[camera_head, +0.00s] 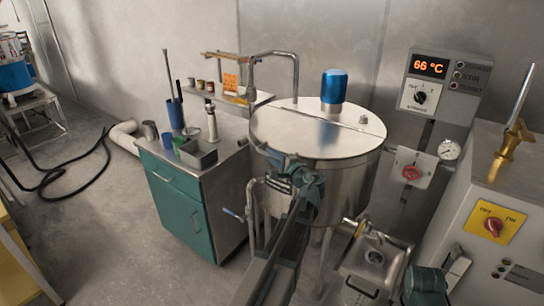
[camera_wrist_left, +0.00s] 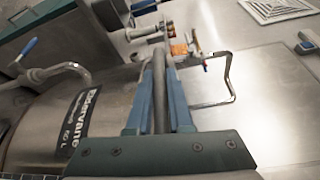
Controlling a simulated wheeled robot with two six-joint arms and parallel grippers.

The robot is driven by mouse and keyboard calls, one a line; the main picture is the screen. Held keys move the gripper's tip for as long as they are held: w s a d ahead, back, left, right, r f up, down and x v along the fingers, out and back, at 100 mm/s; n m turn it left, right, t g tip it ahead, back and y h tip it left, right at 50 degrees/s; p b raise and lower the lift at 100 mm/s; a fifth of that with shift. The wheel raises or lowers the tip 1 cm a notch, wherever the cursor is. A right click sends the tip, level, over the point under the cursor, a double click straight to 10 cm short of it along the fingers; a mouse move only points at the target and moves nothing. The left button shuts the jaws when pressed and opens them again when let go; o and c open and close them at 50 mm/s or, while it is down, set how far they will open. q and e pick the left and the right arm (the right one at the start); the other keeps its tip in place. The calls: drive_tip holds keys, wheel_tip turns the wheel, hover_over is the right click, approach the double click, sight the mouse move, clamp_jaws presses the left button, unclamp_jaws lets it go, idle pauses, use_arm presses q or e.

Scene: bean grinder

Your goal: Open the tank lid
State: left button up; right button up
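The tank (camera_head: 335,185) is a round steel vessel with a flat steel lid (camera_head: 300,130) lying level on it. A blue motor (camera_head: 334,87) stands on top. My left gripper (camera_head: 278,160) is at the lid's front-left edge. My right gripper does not show clearly.
A teal cabinet (camera_head: 180,210) with cups and tools stands left of the tank. A bent steel pipe (camera_head: 295,72) rises behind the lid. A control box (camera_head: 438,85) reads 66 °C.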

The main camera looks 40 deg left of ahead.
use_arm(q)
clamp_jaws()
idle(0.9)
